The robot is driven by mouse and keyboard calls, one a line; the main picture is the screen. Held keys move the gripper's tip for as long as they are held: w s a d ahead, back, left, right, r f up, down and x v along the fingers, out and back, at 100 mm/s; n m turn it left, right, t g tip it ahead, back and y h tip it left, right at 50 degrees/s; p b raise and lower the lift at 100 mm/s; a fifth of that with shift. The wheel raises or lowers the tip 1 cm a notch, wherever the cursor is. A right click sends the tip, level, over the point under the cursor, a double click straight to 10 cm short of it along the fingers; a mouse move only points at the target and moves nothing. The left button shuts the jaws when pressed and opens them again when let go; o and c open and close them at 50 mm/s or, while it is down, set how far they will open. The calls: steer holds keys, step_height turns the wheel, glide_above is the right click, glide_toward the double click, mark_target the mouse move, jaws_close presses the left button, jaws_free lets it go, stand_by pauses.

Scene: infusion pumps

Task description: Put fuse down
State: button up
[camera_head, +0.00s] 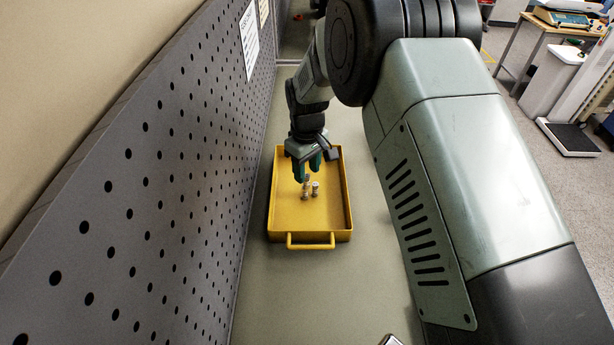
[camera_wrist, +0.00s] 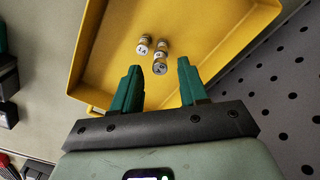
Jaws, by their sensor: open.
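Several small fuses with metal caps are close together in the yellow tray; I see one on the right (camera_head: 316,188), one at the front left (camera_head: 305,194) and one nearest my gripper (camera_head: 307,180). In the wrist view, a fuse (camera_wrist: 160,67) shows between my fingertips, with another (camera_wrist: 162,48) just beyond it and a third (camera_wrist: 144,45) to the left. My gripper (camera_head: 308,167) is over the tray, pointing down, its green fingers apart on either side of the nearest fuse. Contact with the fuse is not visible.
The yellow tray (camera_head: 287,215) has raised walls and a front handle, and lies on a grey bench (camera_head: 290,290). A perforated grey panel (camera_head: 190,160) stands close along the left. Most of the tray floor is bare. Dark items (camera_wrist: 8,80) show at the wrist view's left edge.

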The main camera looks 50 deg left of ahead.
mark_target(307, 176)
step_height(307, 176, up, 8)
steer(key=shift+r, duration=0.25)
steer(key=w+d+r+m+t+y, duration=0.1)
steer(key=w+d+r+m, duration=0.3)
steer(key=d+r, duration=0.8)
steer(key=w+d+r+m+t, duration=0.1)
steer(key=w+d+r+m, duration=0.25)
steer(key=d+r, duration=0.8)
steer(key=s+d+r+m+t, duration=0.1)
steer(key=s+d+r+m, duration=0.15)
steer(key=d, duration=0.55)
steer(key=s+d+r+m+t, duration=0.1)
steer(key=s+d+r+m, duration=0.15)
steer(key=d, duration=0.55)
steer(key=s+d+f+m+t+h, duration=0.1)
steer(key=s+d+m, duration=0.4)
steer(key=s+d, duration=0.6)
steer(key=shift+s+d+f+t, duration=0.15)
steer(key=shift+s+f+t, duration=0.15)
steer(key=shift+s+f, duration=0.25)
